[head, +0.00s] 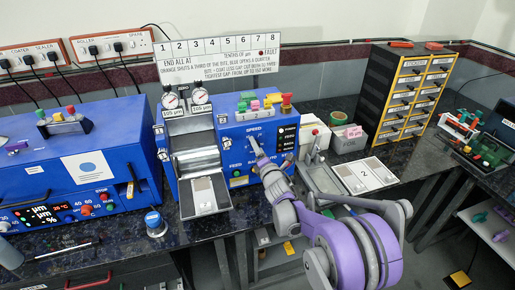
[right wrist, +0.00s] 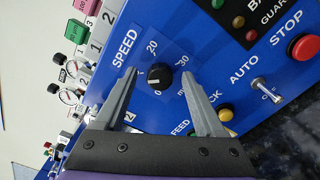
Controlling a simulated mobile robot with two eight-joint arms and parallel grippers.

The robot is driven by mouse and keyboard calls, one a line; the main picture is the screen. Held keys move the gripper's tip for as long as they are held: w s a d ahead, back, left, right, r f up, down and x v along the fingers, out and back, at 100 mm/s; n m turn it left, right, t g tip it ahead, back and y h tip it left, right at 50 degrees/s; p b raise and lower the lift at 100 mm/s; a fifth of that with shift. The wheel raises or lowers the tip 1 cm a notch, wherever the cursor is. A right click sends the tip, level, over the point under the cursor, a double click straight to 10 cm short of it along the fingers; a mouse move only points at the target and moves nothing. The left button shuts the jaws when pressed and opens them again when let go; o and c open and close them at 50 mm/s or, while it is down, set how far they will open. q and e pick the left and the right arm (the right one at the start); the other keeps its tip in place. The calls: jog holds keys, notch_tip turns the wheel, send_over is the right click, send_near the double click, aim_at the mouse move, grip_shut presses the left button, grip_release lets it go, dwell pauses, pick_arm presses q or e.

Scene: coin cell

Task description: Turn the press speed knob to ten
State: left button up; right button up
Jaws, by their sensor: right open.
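The black press speed knob (right wrist: 159,77) sits on the blue press panel (head: 232,148) under the label SPEED, in the middle of the right wrist view. Its scale shows 0, 20 and 30. A pale mark on the knob appears to point towards the 0, but it is small. My right gripper (head: 256,146) is at the panel in the head view. In the right wrist view its two grey fingers are open, one on each side of the knob, with visible gaps. Whether the fingertips reach the knob's depth cannot be told. My left gripper is not in view.
The panel also carries a red STOP button (right wrist: 303,47), an AUTO toggle switch (right wrist: 265,89) and a yellow button (right wrist: 225,113) near the right finger. Coloured blocks (head: 263,104) lie on top of the press. A blue coater machine (head: 60,165) stands left.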

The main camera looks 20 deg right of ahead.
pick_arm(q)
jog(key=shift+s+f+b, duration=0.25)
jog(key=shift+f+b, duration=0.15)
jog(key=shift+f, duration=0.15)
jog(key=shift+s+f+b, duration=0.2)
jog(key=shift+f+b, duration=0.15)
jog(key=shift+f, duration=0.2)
pick_arm(e)
jog(key=s, duration=1)
jog(key=shift+s+d, duration=0.2)
jog(key=shift+s, duration=0.05)
jog(key=s+a+f+m+g, duration=0.1)
jog(key=s+f+m+g, duration=0.2)
jog(key=s+m, duration=0.5)
jog(key=s+a+f+m+g, duration=0.1)
jog(key=s+f+m+g, duration=0.3)
jog(key=s+m, duration=0.4)
jog(key=s+a+f+m+g, duration=0.1)
jog(key=s+f+m+g, duration=0.2)
jog(key=s, duration=1.6)
jog(key=m+g, duration=0.2)
jog(key=m, duration=0.3)
jog(key=shift+s+a+f+g+h, duration=0.15)
jog(key=shift+s+a+g+h, duration=0.05)
jog(key=shift+s+g+h, duration=0.1)
jog(key=shift+w, duration=0.1)
